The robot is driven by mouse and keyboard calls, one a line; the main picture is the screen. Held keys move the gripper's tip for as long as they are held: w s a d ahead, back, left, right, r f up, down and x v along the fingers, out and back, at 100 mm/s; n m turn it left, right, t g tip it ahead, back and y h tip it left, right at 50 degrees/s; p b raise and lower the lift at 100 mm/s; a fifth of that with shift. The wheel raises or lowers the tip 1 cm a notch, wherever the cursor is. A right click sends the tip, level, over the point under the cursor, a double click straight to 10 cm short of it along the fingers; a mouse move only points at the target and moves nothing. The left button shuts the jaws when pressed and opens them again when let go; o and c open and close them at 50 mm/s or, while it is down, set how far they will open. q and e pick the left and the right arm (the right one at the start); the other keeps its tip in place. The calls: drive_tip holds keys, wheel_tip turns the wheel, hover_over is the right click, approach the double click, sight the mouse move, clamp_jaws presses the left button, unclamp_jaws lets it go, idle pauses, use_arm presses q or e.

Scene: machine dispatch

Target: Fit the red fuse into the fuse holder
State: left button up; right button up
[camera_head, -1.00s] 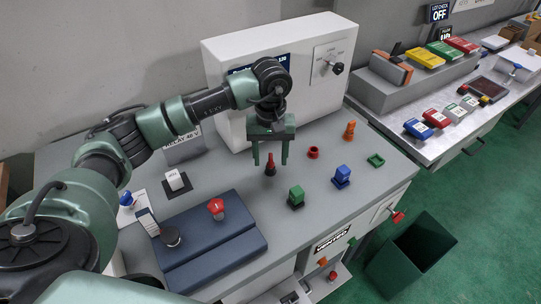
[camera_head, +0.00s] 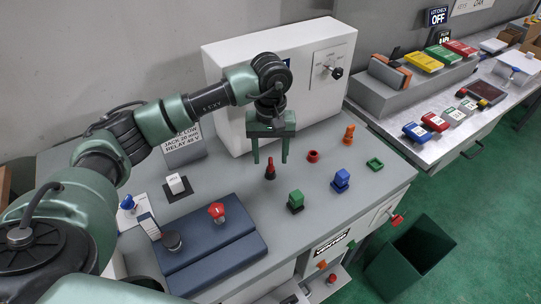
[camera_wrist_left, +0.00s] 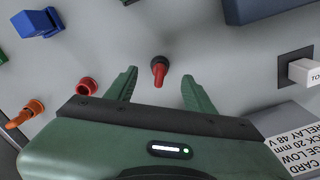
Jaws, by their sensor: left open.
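The red fuse (camera_head: 269,170), a slim red piece with a dark lower part, stands upright on the grey bench top. It also shows in the left wrist view (camera_wrist_left: 159,73), between my fingertips in the picture. My left gripper (camera_head: 271,161) points down over it, open and empty, one finger on either side in the picture, apparently above it. A red ring-shaped socket (camera_head: 313,156), seemingly the fuse holder, is on the bench to the right; it shows in the left wrist view (camera_wrist_left: 87,86), left of the fingers. My right gripper is not in view.
A green block (camera_head: 296,198), a blue block (camera_head: 341,178) and an orange piece (camera_head: 349,133) stand to the right. A green socket (camera_head: 375,163) is near the right edge. A white cabinet (camera_head: 318,90) is behind; a blue panel (camera_head: 205,250) with a red button lies in front.

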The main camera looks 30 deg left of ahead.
use_arm(q)
drive_tip(key=shift+r+p, duration=0.7)
drive_tip(key=shift+r, duration=1.1)
